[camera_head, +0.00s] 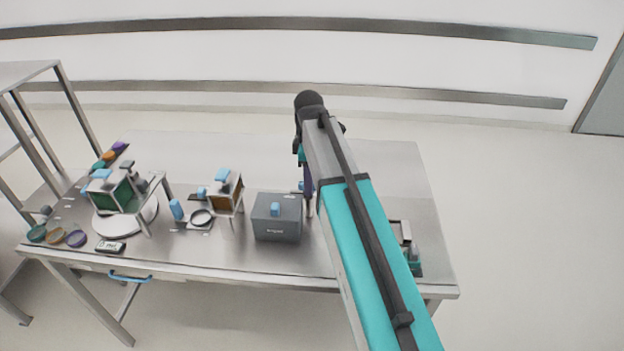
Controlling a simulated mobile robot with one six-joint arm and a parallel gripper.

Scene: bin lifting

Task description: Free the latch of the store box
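My arm reaches from the lower right over the table and bends down just right of the box. My gripper (308,203) is mostly hidden by my own arm, beside the right side of the box. Its fingers are too small and covered to tell whether they are open or touch anything.
The steel table (380,165) has clear room behind the box. A rack (408,233) is partly behind my arm.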

